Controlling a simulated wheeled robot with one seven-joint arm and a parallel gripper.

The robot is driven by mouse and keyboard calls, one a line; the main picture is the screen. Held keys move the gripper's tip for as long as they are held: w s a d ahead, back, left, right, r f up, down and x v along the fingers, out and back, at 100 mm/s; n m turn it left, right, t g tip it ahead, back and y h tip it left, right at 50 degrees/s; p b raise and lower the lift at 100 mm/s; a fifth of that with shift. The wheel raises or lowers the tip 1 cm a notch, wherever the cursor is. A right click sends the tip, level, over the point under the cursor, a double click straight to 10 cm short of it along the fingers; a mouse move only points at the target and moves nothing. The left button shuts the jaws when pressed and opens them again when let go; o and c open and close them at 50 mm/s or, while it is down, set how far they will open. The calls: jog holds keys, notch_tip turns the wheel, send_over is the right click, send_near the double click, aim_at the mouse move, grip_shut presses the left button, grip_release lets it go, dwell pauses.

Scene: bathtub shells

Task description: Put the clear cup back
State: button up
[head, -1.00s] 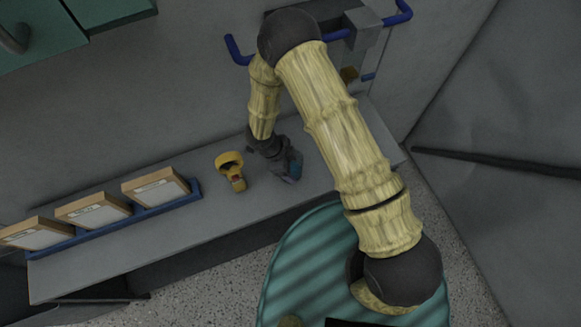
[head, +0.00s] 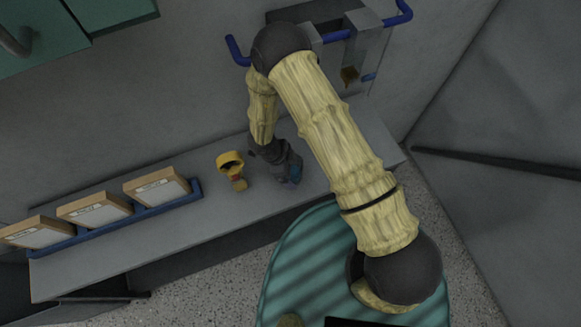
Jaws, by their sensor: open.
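I cannot make out a clear cup in the head view. My gripper (head: 291,174) is low over the right part of the grey counter (head: 205,220), pointing down, small and dark. It is open. My arm and the gripper's own body hide part of the counter there, so I cannot tell whether anything is between the fingers. A yellow cup-like piece (head: 231,164) stands on the counter just left of my gripper, apart from it.
Several wooden boxes with pale faces (head: 157,187) stand in a blue rack (head: 150,214) at the left of the counter. A blue rail (head: 235,50) and a metal fixture (head: 365,45) are on the wall behind my arm. Counter between rack and yellow piece is clear.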

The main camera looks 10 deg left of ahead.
jog(key=b+v, duration=0.2)
jog(key=v, duration=1)
jog(key=shift+r+b, duration=0.2)
jog(key=shift+b, duration=0.15)
jog(key=shift+d, duration=0.1)
